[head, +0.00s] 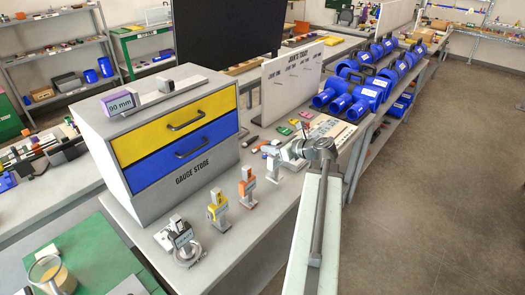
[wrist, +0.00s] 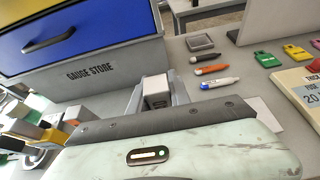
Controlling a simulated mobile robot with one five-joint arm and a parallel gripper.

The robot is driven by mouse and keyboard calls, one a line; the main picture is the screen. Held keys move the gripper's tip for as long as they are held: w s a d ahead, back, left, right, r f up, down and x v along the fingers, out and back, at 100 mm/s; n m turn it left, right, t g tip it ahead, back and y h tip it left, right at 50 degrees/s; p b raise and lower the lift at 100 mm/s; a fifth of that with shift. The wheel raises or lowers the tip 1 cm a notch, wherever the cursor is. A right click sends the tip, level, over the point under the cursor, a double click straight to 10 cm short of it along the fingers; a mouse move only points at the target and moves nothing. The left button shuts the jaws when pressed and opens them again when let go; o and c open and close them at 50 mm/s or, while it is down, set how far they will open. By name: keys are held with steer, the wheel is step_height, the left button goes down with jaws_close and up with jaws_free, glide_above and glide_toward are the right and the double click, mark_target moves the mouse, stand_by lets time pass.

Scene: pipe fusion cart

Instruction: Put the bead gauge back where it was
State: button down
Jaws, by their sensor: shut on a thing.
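My gripper (head: 283,156) is low over the worktop, right of the gauge store, at the far end of the row of gauges. In the wrist view my gripper (wrist: 158,95) is shut on a small grey block with a darker front face (wrist: 158,101), which I take to be the bead gauge. Its lower part is hidden by the gripper body. A pale foot shows under the gripper in the head view; whether it touches the worktop I cannot tell. A black gauge (head: 180,236), a yellow gauge (head: 217,207) and an orange gauge (head: 247,182) stand upright in the row.
The gauge store (head: 180,180) has a yellow and a blue drawer, both shut, and a purple 90 mm block (head: 120,101) on top. Pens (wrist: 218,83) and a small grey tray (wrist: 200,42) lie beyond my gripper. A white board (head: 290,85) stands behind.

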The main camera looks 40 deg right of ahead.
steer(key=f+b, duration=0.1)
steer(key=w+f+b, duration=0.1)
steer(key=f+b, duration=0.1)
steer(key=shift+w+f+b, duration=0.4)
steer(key=c, duration=1.2)
jaws_free()
